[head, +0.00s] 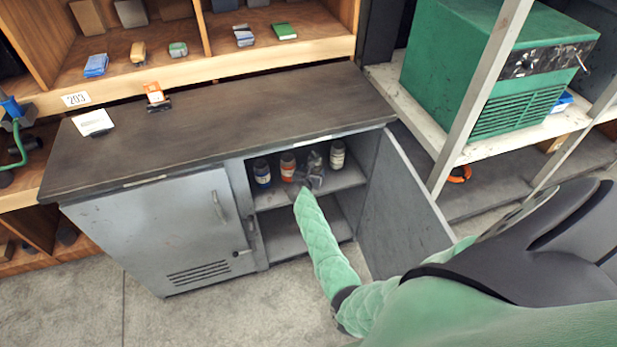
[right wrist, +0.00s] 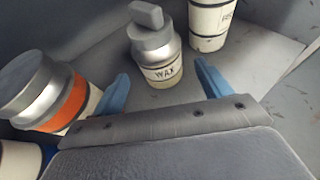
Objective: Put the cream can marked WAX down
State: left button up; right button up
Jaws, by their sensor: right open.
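The cream can marked WAX (right wrist: 163,66) has a grey lid with a knob and stands upright on the upper shelf of the open cabinet. My right gripper (head: 312,177) reaches into that shelf space. In the right wrist view its two blue fingers are spread wide to either side of the WAX can, with visible room at both sides. My left gripper is not in view.
A can with an orange band (right wrist: 62,92) stands left of the WAX can, with a blue-banded can (head: 262,172) further left. Another cream can (right wrist: 208,22) stands right. The cabinet's open door (head: 400,200) is beside my right arm. The lower shelf (head: 285,232) looks empty.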

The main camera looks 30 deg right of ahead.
jog(key=shift+v, duration=3.05)
